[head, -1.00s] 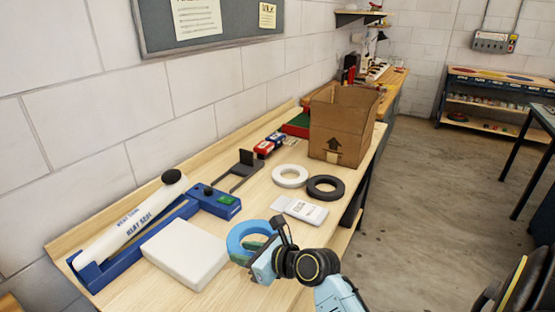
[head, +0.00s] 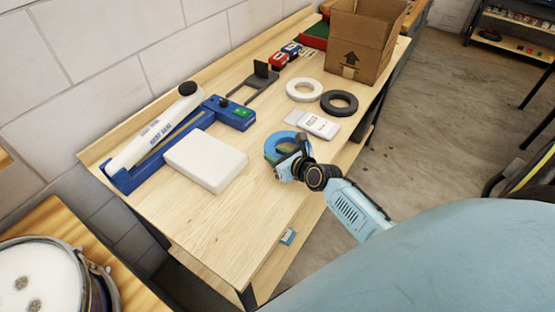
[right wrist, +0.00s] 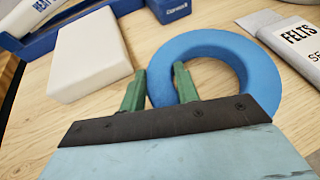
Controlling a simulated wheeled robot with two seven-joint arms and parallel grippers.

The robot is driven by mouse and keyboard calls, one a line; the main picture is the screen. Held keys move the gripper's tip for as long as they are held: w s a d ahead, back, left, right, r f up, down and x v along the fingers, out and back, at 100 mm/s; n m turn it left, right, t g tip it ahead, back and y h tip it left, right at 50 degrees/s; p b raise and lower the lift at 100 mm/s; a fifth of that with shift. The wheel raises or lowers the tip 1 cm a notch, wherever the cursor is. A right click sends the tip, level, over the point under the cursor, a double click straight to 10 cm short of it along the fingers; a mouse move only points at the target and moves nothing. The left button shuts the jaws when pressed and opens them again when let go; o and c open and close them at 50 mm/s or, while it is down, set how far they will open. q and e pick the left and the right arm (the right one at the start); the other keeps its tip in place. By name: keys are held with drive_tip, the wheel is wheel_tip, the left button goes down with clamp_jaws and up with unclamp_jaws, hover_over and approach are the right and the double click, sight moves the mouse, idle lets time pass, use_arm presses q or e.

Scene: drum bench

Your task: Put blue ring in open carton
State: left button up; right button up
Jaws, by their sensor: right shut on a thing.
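The blue ring (head: 279,144) is at the front right part of the wooden bench. It also shows in the right wrist view (right wrist: 240,58). My right gripper (head: 288,158) is at the ring's near side, with its green fingers (right wrist: 160,84) on either side of the ring's band, shut on it. The ring looks level and at or close to the bench top; I cannot tell if it touches. The open carton (head: 358,50) is brown cardboard with an arrow printed on its side. It stands upright at the bench's far right end, its flaps open. My left gripper is not in view.
A white ring (head: 304,83) and a black ring (head: 339,96) lie between the blue ring and the carton. A grey-white felts packet (head: 312,124) lies just beyond the blue ring. A white block (head: 206,168) and a blue heat sealer (head: 230,112) are to the left. A drum (head: 50,280) stands front left.

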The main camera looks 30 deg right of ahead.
wheel_tip(320, 180, down, 3)
drive_tip(key=shift+r+b, duration=0.1)
drive_tip(key=shift+b, duration=0.3)
drive_tip(key=o, duration=1)
drive_tip(key=shift+c, duration=0.2)
drive_tip(key=shift+s+r, duration=0.1)
